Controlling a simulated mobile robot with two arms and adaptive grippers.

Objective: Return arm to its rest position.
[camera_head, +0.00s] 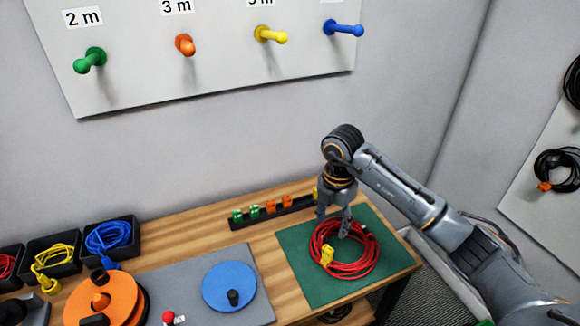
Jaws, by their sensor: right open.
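My right gripper (334,218) points down over the green mat (296,262) at the right of the bench. It is open, its fingers just above or at the far edge of a coiled red cable (368,266); I cannot tell if they touch it. The coil lies on the mat with a yellow tag (327,255) on its left side. My right arm reaches in from the lower right. My left gripper is not clearly seen.
A black rack (248,221) with green and orange pieces stands behind the mat. Left are a blue disc (220,288), an orange reel (82,302) and black bins (127,222) of cables. Coloured pegs, including a blue one (345,29), stick out from the wall board.

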